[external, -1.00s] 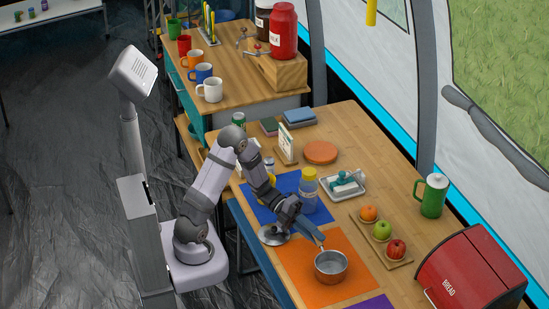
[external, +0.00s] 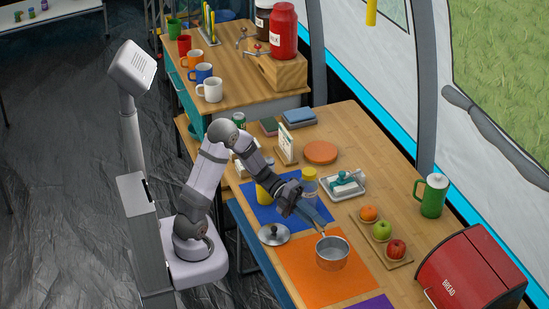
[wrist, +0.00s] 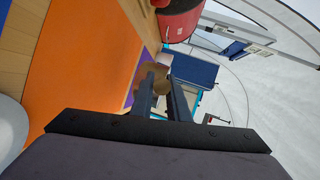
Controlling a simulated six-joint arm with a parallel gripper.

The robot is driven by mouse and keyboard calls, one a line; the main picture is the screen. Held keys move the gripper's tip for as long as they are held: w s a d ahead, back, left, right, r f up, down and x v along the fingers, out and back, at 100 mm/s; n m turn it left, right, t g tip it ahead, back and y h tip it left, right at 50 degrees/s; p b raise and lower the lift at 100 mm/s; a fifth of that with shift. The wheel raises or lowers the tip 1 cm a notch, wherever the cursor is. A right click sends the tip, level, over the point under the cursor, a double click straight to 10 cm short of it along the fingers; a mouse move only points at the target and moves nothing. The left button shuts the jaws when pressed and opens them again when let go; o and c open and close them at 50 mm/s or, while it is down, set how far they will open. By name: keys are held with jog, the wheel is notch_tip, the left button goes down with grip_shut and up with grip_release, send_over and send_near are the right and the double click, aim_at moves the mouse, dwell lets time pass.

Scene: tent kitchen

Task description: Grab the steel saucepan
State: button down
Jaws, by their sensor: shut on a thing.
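The steel saucepan (external: 332,254) is upright over the orange mat in the external view, with its short handle toward my gripper. My gripper (external: 318,222) is shut on the handle and appears to hold the pan a little above the mat. The fingers hide part of the handle. In the wrist view my gripper (wrist: 163,100) has its two dark fingers close together, with a blurred brownish shape beyond them that I cannot identify.
A glass lid (external: 273,234) lies left of the orange mat (external: 305,277). A yellow-capped jar (external: 309,190) stands close behind my gripper. A fruit board (external: 400,263) and a red bread bin (external: 470,268) are to the right.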

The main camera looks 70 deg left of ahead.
jog(key=shift+r+p, duration=0.35)
jog(key=shift+r, duration=1.4)
